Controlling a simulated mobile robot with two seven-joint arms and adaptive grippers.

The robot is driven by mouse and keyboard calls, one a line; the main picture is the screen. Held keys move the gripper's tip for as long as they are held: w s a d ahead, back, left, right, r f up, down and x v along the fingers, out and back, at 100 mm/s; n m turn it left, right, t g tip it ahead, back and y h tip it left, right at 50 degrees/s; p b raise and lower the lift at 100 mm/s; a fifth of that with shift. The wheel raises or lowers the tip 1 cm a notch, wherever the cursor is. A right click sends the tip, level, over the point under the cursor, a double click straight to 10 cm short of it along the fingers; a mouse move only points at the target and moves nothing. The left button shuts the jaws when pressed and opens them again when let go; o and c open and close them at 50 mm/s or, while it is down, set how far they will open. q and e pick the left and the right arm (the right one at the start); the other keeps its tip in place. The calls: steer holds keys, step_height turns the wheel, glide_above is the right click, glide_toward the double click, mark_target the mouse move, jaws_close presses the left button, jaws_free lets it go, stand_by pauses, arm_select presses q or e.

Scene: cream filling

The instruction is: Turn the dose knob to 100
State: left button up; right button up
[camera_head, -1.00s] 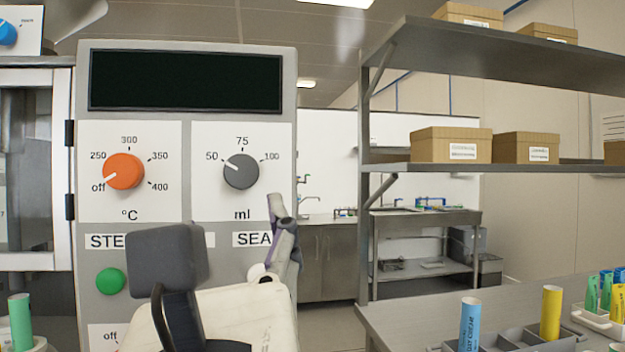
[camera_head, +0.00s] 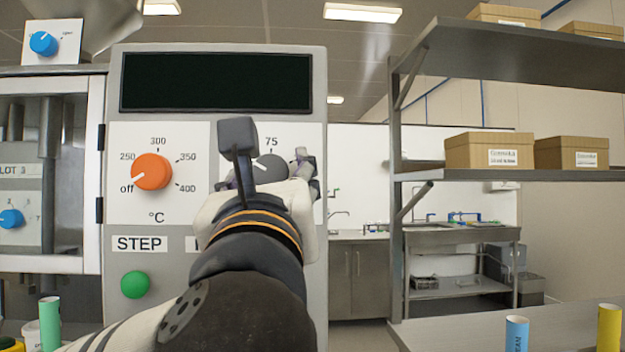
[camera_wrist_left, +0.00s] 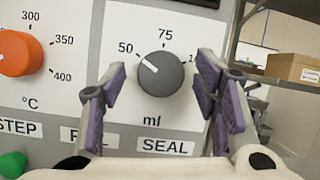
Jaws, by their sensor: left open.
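The dose knob (camera_head: 271,167) is a grey round dial on a white plate marked 50, 75, 100 and ml. In the left wrist view the knob (camera_wrist_left: 161,74) shows whole, its white pointer aimed up and left, close to 50. My left gripper (camera_head: 270,155) is in front of the plate, open. In the left wrist view its purple-padded fingers (camera_wrist_left: 159,84) stand on either side of the knob, with gaps to it. The right finger hides part of the 100 mark. In the head view the gripper and arm cover the lower knob and the 50. My right gripper is not in view.
An orange temperature knob (camera_head: 152,171) sits left of the dose plate, with a green button (camera_head: 135,285) below it. A dark display (camera_head: 216,82) is above. A metal shelf with boxes (camera_head: 489,150) stands to the right.

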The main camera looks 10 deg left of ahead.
arm_select(q)
steer(key=c, duration=1.1)
steer(key=shift+c, duration=0.2)
